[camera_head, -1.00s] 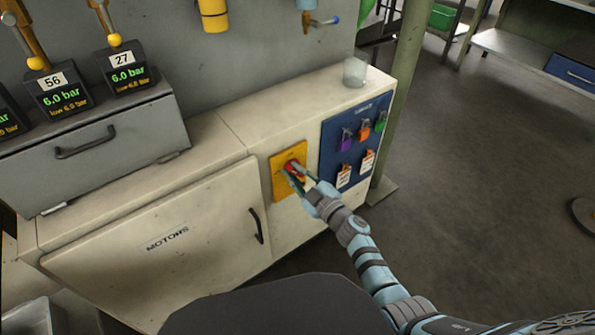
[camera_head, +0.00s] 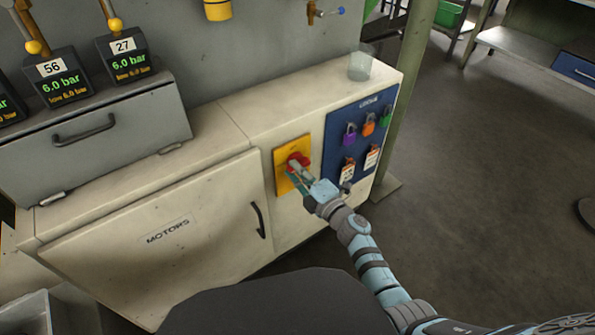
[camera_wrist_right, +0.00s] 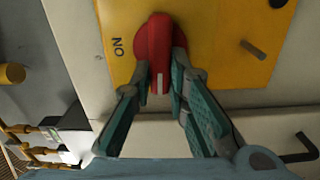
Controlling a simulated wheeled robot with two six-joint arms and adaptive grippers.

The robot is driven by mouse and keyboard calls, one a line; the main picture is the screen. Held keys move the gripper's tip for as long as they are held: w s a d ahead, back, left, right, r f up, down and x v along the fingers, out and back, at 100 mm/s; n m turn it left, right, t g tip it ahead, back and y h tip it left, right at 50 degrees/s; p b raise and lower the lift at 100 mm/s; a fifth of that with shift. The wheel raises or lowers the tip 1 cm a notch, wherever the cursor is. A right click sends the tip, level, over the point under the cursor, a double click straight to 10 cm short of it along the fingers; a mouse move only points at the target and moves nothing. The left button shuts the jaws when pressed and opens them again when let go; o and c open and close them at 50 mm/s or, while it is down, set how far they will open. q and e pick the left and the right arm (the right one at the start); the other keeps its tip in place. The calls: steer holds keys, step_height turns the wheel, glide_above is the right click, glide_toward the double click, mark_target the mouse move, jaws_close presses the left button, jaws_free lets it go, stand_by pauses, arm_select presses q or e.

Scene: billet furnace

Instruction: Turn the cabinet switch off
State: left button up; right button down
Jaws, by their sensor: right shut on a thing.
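The cabinet switch (camera_head: 297,160) is a red rotary knob on a yellow plate (camera_head: 283,186) on the front of the pale cabinet. In the right wrist view the red knob (camera_wrist_right: 154,45) has a white mark at its near end, and "ON" is printed on the plate (camera_wrist_right: 215,60) to its left. My right gripper (camera_head: 301,178) reaches in from the lower right. In the wrist view its teal-padded fingers (camera_wrist_right: 159,82) are shut on either side of the knob's handle. The fingers hide part of the handle. My left gripper is not in view.
A blue lockout board (camera_head: 348,130) with padlocks and tags is just right of the switch. A clear cup (camera_head: 360,66) stands on the cabinet top (camera_head: 285,90). The "MOTORS" door (camera_head: 170,255) with its black handle (camera_head: 258,220) is to the left. Open floor lies right.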

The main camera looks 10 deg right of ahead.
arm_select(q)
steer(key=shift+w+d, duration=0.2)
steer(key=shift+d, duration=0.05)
arm_select(e)
steer(key=shift+f+n, duration=0.15)
steer(key=shift+n, duration=0.15)
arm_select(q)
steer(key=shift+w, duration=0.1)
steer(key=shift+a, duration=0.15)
arm_select(e)
steer(key=c, duration=1.6)
jaws_free()
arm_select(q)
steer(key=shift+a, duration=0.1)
arm_select(e)
steer(key=shift+o, duration=0.2)
steer(key=v, duration=1.2)
